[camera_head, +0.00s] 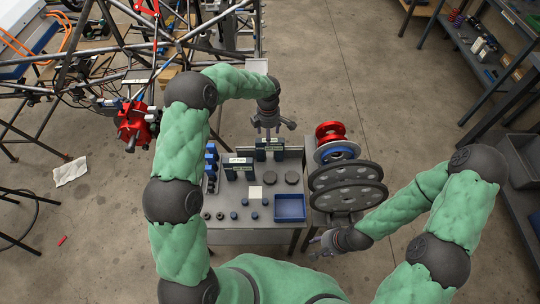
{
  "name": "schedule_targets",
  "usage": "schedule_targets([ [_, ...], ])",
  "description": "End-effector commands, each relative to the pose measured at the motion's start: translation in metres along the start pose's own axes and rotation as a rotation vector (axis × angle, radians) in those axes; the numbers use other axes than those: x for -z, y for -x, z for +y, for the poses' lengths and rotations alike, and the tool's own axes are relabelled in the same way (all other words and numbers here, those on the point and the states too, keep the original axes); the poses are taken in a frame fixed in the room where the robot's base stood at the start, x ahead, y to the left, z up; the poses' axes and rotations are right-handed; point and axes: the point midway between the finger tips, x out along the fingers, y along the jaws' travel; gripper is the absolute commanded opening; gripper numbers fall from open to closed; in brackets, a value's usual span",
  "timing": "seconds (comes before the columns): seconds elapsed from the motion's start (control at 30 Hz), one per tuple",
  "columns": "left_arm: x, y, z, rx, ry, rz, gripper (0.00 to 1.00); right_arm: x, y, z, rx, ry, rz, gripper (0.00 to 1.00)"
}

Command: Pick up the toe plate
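A small pale square plate (255,192) lies flat on the grey worktable among small parts; I cannot tell for sure whether it is the toe plate. Another pale flat plate (257,66) shows beyond my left wrist, partly hidden by it. My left gripper (272,128) is above the table's far edge, by the dark blue labelled blocks, with its fingers spread and nothing seen between them. My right gripper (315,246) is low at the table's near right corner, with its fingers apart and empty, clear of the pale square plate.
A blue tray (290,221), dark round discs (293,179) and small blue parts occupy the table (225,237). Dark perforated discs (347,175) and a red reel (330,131) stand at its right. The tube chassis (100,60) with a red part (133,125) is at left. Shelves (490,50) stand right.

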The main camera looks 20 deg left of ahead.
Motion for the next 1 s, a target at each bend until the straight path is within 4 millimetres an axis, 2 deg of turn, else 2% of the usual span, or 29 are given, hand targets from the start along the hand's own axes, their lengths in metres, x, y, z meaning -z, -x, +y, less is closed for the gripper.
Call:
schedule_targets([
  [0.17,-0.002,-0.011,0.0,0.0,0.0,0.0,0.66,0.0,-0.004,0.002,0.0,0.0,0.0,0.4],
  [0.4,-0.006,-0.045,-0.002,0.001,-0.001,0.0,0.66,0.001,-0.018,0.006,0.0,0.0,0.0,0.4],
  [0.5,-0.006,-0.053,-0.002,0.001,-0.001,0.0,0.66,0.001,-0.02,0.007,0.0,0.0,0.0,0.4],
  [1.0,-0.006,-0.054,-0.001,-0.001,-0.001,-0.001,0.66,0.001,-0.02,0.007,0.0,0.0,0.0,0.4],
])
